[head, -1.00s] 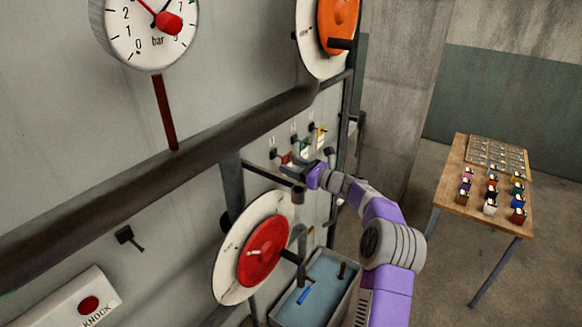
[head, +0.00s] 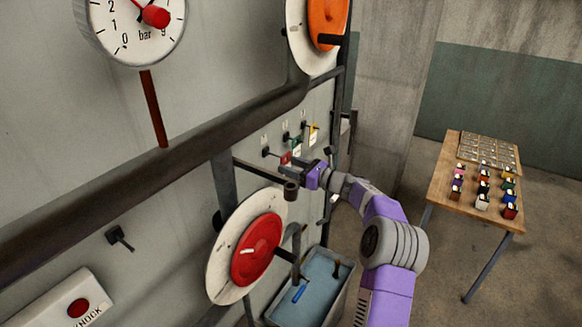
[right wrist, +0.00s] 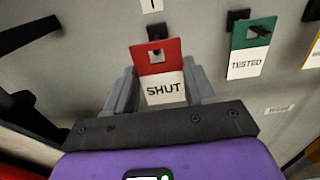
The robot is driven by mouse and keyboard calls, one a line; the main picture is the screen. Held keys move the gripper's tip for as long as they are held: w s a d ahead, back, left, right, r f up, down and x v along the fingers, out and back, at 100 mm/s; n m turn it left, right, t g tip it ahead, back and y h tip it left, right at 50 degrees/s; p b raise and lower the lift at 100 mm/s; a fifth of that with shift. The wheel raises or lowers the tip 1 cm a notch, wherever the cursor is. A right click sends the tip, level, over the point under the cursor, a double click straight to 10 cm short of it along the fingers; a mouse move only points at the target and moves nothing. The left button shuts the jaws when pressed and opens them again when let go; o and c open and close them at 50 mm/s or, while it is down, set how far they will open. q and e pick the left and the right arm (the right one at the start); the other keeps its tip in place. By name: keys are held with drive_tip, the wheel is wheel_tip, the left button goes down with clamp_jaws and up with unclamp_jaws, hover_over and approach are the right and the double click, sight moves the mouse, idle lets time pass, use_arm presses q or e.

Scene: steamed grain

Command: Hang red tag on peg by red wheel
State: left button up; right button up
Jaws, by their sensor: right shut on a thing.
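The red tag (right wrist: 172,48) carries a white label reading SHUT and sits between the fingers of my right gripper (right wrist: 160,92), which is shut on it. In the head view the red tag (head: 286,158) and right gripper (head: 287,168) are at the row of pegs on the grey wall. Its black peg (right wrist: 160,24) is just behind the tag; I cannot tell whether the peg tip is still in the tag's hole. The red wheel (head: 256,262) is lower on the wall, with a bare black peg (head: 119,238) to its left. My left gripper is out of view.
A green tag (right wrist: 250,38) labelled TESTED and a yellow tag (head: 313,130) hang beside the red one. A thick pipe (head: 180,140) crosses the wall above the red wheel. A blue basin (head: 318,285) is below. A wooden table (head: 445,185) with small coloured items stands right.

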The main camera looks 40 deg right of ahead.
drive_tip(key=b+v, duration=0.1)
drive_tip(key=v, duration=0.5)
idle(0.5)
idle(1.0)
